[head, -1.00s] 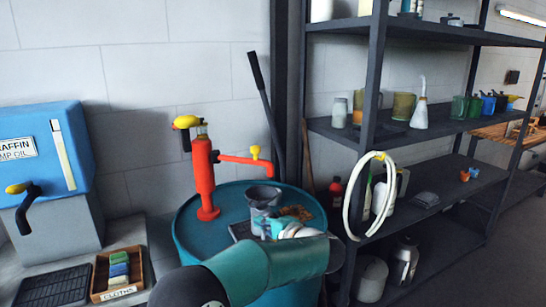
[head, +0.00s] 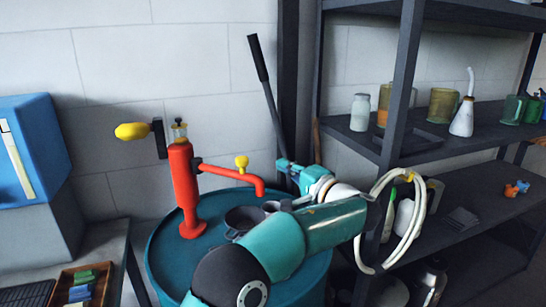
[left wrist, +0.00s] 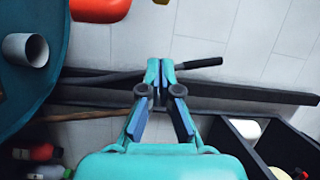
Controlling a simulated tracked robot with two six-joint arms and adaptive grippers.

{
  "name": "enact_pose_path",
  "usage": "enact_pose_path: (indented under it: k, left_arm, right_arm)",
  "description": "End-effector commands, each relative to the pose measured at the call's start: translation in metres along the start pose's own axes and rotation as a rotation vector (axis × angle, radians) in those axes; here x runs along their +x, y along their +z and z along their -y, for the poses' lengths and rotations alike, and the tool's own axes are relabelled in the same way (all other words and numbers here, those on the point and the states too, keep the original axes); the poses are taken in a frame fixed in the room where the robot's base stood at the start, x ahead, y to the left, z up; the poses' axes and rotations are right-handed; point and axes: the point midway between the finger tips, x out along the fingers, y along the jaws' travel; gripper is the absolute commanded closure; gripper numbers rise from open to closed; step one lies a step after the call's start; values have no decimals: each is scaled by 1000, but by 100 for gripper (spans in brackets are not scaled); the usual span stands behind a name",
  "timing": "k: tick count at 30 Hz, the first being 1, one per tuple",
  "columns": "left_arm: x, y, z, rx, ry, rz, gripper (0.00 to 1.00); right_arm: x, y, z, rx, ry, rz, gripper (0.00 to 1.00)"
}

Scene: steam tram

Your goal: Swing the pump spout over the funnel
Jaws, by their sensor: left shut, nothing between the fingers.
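The red hand pump (head: 184,190) stands upright on the teal drum (head: 160,255). Its red spout (head: 232,174) points right, with a yellow knob (head: 241,162) on top and a down-turned end. A wide grey vessel (head: 240,217), perhaps the funnel, sits on the drum below the spout, partly hidden by my arm. A grey cup-like piece shows in the left wrist view (left wrist: 25,48). My left gripper (head: 284,164) is shut and empty, right of the spout's end and apart from it; its closed fingertips show in the left wrist view (left wrist: 160,66). My right gripper is out of view.
A black lever (head: 262,85) leans against the wall behind the drum. Dark shelves (head: 450,155) stand close on the right, with a white hose coil (head: 371,225) hanging in front.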

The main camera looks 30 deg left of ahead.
Motion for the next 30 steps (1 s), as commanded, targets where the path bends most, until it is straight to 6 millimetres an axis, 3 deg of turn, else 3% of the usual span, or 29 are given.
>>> enact_pose_path:
  k: [7,18,30]
  left_arm:
    - [28,-2,2,2,0,1,100]
    - [103,3,3,3,-1,8,100]
    - [90,35,0,4,0,7,100]
  right_arm:
    - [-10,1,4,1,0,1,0]
    - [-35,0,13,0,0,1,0]
    - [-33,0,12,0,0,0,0]
